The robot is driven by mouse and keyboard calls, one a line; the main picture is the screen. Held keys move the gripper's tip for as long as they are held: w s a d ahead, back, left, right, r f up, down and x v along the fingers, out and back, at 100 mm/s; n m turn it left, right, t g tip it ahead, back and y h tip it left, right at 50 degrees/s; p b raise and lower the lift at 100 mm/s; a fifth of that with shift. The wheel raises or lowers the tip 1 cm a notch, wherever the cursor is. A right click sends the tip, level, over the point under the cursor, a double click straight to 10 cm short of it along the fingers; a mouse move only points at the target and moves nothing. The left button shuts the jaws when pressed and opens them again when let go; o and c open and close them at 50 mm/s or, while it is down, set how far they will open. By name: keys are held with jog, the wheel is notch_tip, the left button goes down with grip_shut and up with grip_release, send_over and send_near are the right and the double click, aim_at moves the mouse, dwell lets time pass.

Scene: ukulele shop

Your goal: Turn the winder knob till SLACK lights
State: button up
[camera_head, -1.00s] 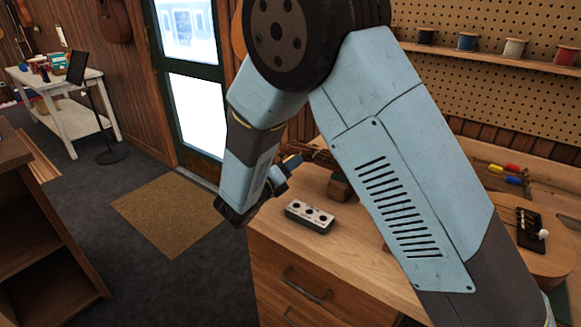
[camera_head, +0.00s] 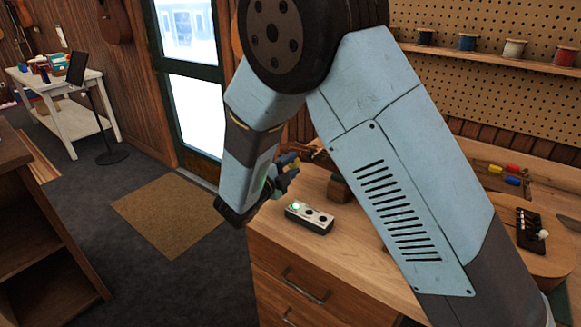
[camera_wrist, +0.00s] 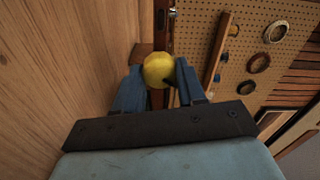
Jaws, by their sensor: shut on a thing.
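In the wrist view a round yellow knob (camera_wrist: 158,70) sits between the two blue fingers of my gripper (camera_wrist: 159,76), which is shut on it. A small dark mark shows on the knob's lower right. In the head view my gripper (camera_head: 288,172) is at the far left end of the bench, partly behind my forearm, with a bit of yellow beside it. A light-grey box (camera_head: 318,225) with three round lamps lies on the bench just right of my gripper. Its left lamp (camera_head: 296,206) glows green; the other two are dark. I cannot read any lamp labels.
The wooden bench (camera_head: 262,224) has drawers in front. A brown wooden block (camera_head: 341,188) stands behind the lamp box. A ukulele body (camera_head: 545,255) lies at the right. Thread spools stand on a pegboard shelf (camera_head: 490,48). My arm hides the bench's middle.

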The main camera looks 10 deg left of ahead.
jog(key=shift+s+a+f+n, duration=0.1)
jog(key=shift+n, duration=1.2)
jog(key=shift+f+n, duration=0.1)
jog(key=shift+n, duration=0.2)
jog(key=o, duration=0.8)
jog(key=shift+s+a, duration=0.1)
jog(key=shift+s, duration=0.1)
jog(key=v, duration=1.3)
jog(key=shift+s, duration=0.15)
